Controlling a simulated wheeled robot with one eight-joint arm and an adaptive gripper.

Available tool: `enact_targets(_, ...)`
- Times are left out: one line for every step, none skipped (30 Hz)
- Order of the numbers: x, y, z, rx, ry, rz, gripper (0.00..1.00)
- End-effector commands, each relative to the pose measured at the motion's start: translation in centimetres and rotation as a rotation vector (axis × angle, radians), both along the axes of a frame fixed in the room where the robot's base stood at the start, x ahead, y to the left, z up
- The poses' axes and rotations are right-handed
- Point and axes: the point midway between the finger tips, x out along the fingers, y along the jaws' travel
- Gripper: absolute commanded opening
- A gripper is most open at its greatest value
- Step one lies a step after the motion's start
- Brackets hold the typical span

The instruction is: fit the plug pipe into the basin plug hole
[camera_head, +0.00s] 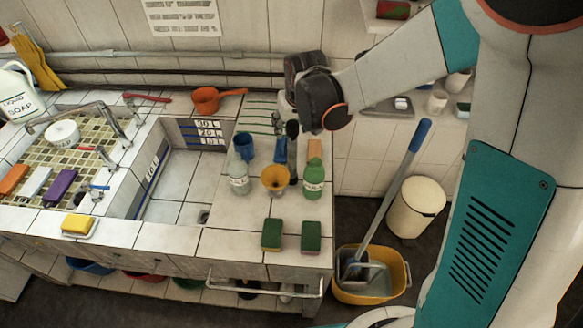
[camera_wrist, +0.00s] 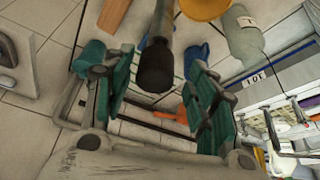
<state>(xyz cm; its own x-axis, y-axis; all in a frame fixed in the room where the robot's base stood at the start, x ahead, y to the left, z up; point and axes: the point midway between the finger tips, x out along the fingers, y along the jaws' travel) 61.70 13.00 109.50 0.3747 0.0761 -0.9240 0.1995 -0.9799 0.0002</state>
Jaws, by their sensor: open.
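The plug pipe (camera_wrist: 157,62) is a grey tube with a dark, thicker end. In the wrist view that end lies between the spread fingers of my gripper (camera_wrist: 148,82), with gaps on both sides. In the head view the plug pipe (camera_head: 293,160) appears upright on the counter behind the orange funnel, its dark end near my gripper (camera_head: 284,117). My gripper is open and holds nothing. The basin (camera_head: 180,180) is a tiled recess left of the counter. Its plug hole (camera_head: 203,216) is a dark spot on the floor, near the right side, and looks empty.
Around the pipe stand an orange funnel (camera_head: 275,178), a green bottle (camera_head: 313,180), a grey bottle (camera_head: 239,177) and a blue cup (camera_head: 244,146). Two sponges (camera_head: 271,235) lie at the front. A tap (camera_head: 115,125) is left of the basin. The basin floor is mostly clear.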

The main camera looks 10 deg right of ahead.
Motion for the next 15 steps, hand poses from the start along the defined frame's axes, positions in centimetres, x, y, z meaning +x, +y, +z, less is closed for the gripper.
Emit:
enact_targets(0.2,-0.1,-0.5,0.000,0.000,-0.001,0.52)
enact_targets(0.4,-0.1,-0.8,0.000,0.000,-0.001,0.52)
enact_targets(0.7,-0.1,-1.3,0.000,0.000,-0.001,0.52)
enact_targets(0.9,-0.2,-1.7,0.000,0.000,-0.001,0.52)
enact_targets(1.1,-0.2,-2.1,0.000,0.000,-0.001,0.52)
enact_targets(1.4,-0.3,-2.7,0.000,0.000,-0.001,0.52)
enact_targets(1.6,-0.2,-3.0,0.000,0.000,-0.001,0.52)
enact_targets(1.7,-0.2,-3.4,0.000,0.000,-0.001,0.52)
enact_targets(1.8,-0.1,-3.8,0.000,0.000,-0.001,0.52)
enact_targets(1.9,-0.1,-4.0,0.000,0.000,0.000,0.52)
enact_targets(2.0,-0.1,-4.2,0.000,0.000,0.000,0.52)
enact_targets(2.1,-0.1,-4.4,0.000,0.000,0.000,0.52)
enact_targets(2.1,-0.1,-4.5,0.000,0.000,0.000,0.52)
enact_targets(2.2,-0.1,-4.5,0.000,0.000,0.000,0.52)
enact_targets(2.2,-0.1,-4.5,0.000,0.000,0.000,0.52)
